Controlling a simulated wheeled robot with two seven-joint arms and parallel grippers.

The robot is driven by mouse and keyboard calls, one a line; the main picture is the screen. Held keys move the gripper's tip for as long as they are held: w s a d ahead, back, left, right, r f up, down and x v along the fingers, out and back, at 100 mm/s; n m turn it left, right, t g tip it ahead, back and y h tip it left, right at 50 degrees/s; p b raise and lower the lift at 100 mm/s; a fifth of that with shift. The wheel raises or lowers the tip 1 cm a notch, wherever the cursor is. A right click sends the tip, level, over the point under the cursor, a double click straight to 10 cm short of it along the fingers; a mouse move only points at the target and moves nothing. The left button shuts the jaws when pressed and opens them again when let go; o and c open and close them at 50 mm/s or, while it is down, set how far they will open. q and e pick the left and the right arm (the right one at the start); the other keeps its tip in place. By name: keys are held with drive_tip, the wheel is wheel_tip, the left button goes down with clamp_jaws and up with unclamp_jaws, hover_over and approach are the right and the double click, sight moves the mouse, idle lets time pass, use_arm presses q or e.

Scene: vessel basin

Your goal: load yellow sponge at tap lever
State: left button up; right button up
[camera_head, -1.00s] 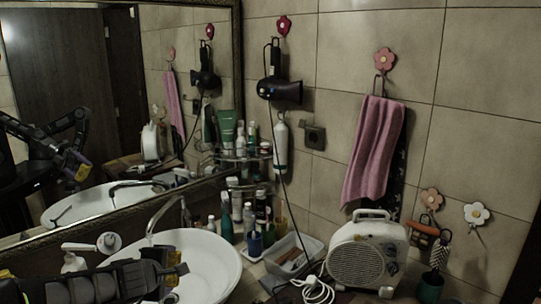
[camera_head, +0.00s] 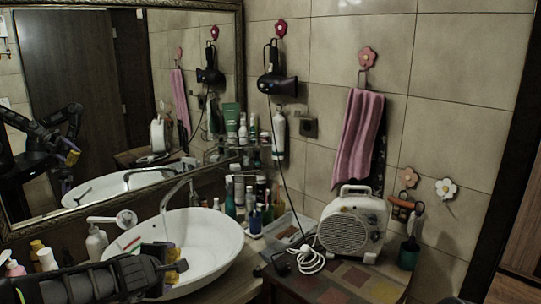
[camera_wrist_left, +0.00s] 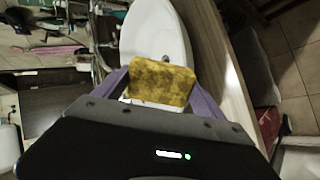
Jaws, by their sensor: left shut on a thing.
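My left gripper (camera_head: 174,262) comes in from the lower left of the head view, over the near part of the white basin (camera_head: 222,245). It is shut on the yellow sponge (camera_wrist_left: 160,83), which shows as a flat mottled block between the purple fingers in the left wrist view. In the head view only small yellow edges show at the fingertips. An arched chrome tap (camera_head: 178,190) stands behind the basin. A pale round-ended fitting (camera_head: 126,219) is at the basin's left; I cannot tell whether it is the tap lever. My right gripper is out of view.
Bottles (camera_head: 96,242) stand left of the basin and more (camera_head: 250,205) behind it. A fan heater (camera_head: 352,226), a white coiled cable (camera_head: 311,262) and a clear tray (camera_head: 287,232) are at the right. A mirror (camera_head: 110,110) rises behind.

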sight(172, 281)
use_arm(q)
drive_tip(key=shift+s+r, duration=0.2)
drive_tip(key=shift+s, duration=0.2)
drive_tip(key=shift+w+a+f+n+y, duration=0.1)
drive_tip(key=shift+w+f+n+y, duration=0.35)
drive_tip(key=shift+w+f, duration=0.2)
drive_tip(key=shift+s+f, duration=0.1)
drive_tip(key=shift+f, duration=0.05)
drive_tip(key=shift+s+d+f+n+b, duration=0.3)
drive_tip(key=shift+s+d+f, duration=0.6)
drive_tip(key=shift+s, duration=0.2)
drive_tip(key=s+d+f+m+b, duration=0.1)
drive_tip(key=s+d+f+b, duration=0.1)
drive_tip(key=f, duration=0.2)
drive_tip(key=s+d+f+h+b, duration=0.1)
drive_tip(key=s+d+f+b, duration=0.1)
drive_tip(key=f, duration=0.2)
drive_tip(key=shift+s+d+m, duration=0.15)
drive_tip(key=shift+s+m, duration=0.15)
drive_tip(key=shift+m, duration=0.05)
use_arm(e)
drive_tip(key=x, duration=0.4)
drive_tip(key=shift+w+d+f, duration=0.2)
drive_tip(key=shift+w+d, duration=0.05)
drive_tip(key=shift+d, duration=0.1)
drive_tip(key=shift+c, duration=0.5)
